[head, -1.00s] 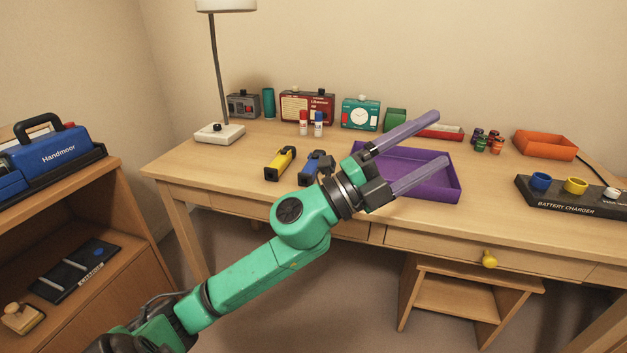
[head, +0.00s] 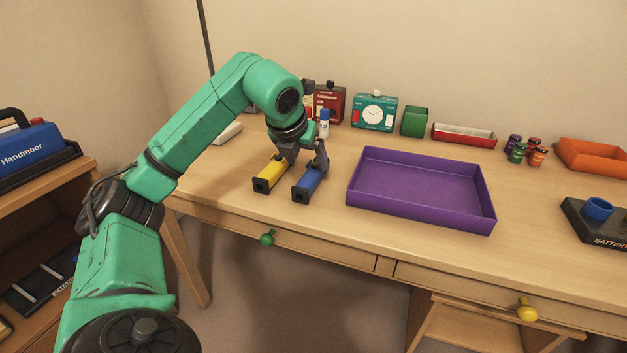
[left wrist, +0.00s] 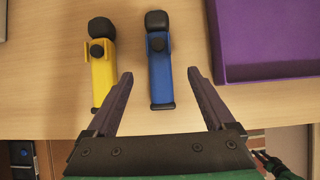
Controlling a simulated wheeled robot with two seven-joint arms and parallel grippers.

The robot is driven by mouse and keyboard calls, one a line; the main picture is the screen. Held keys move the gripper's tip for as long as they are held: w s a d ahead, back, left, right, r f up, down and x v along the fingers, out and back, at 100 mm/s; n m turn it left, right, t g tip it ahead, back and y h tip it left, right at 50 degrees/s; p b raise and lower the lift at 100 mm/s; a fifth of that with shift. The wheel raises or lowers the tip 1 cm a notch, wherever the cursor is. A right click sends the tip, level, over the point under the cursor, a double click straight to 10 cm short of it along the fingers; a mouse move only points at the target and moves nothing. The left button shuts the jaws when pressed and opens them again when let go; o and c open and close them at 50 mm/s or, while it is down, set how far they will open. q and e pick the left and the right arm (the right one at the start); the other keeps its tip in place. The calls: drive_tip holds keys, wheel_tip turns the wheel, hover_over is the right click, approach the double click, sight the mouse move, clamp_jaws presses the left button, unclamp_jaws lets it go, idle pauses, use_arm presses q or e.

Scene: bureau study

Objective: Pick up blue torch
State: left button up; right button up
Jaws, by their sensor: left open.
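The blue torch (head: 308,184) lies on the desk, its black end toward the front edge. In the left wrist view the blue torch (left wrist: 160,65) lies just beyond the fingertips, roughly between their lines. My left gripper (head: 303,160) is open and points down over the torches; it also shows open and empty in the left wrist view (left wrist: 160,75). A yellow torch (head: 271,175) lies to the left of the blue one, a small gap apart. The arm and fingers hide the far ends of both torches in the head view.
A purple tray (head: 420,218) lies just right of the blue torch. A white and blue bottle (head: 324,123) stands behind it. The desk's front edge is close to the torches.

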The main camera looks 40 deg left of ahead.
sight(312, 171)
use_arm(q)
drive_tip(key=b+x, duration=0.1)
drive_tip(key=x, duration=0.6)
drive_tip(key=shift+w+a+f, duration=0.2)
drive_tip(key=shift+w, duration=0.15)
drive_tip(key=shift+s+r, duration=0.1)
drive_tip(key=shift+c, duration=0.3)
clamp_jaws()
use_arm(e)
drive_tip(key=r, duration=0.2)
drive_tip(key=w, duration=0.1)
drive_tip(key=shift+a+r, duration=0.4)
